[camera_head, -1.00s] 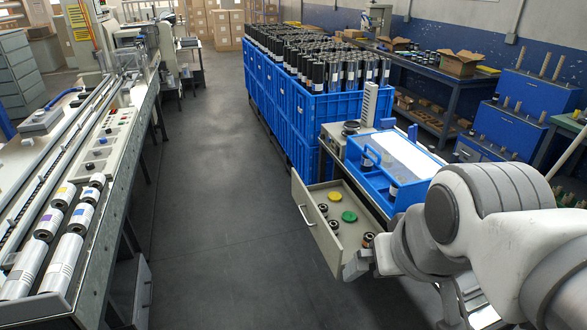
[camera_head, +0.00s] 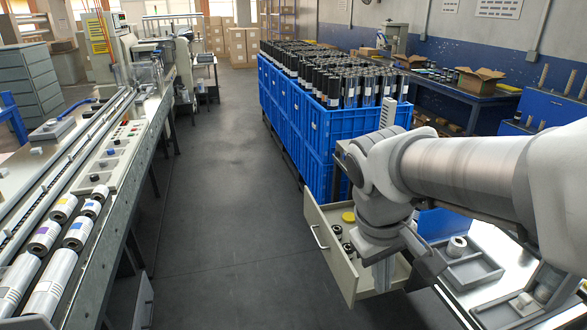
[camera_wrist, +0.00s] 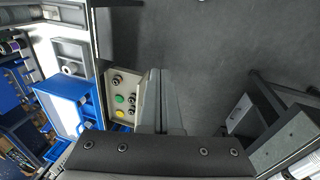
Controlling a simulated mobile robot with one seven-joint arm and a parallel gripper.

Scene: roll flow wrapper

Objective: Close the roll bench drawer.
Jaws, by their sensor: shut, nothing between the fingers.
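The roll bench drawer (camera_head: 331,258) stands open in the head view, its pale front panel and bar handle (camera_head: 319,238) facing the aisle on the left. A yellow disc (camera_head: 348,217) and dark rings lie inside. My gripper (camera_head: 384,282) points down and is shut and empty. It overlaps the drawer's near part in the picture; I cannot tell whether it touches it. My arm hides part of the drawer and bench.
Blue crates (camera_head: 307,125) full of rolls stand behind the drawer. A grey tray (camera_head: 470,268) rests on the bench to the right. The long wrapper machine (camera_head: 110,160) lines the left side. The dark aisle floor (camera_head: 225,220) between is clear.

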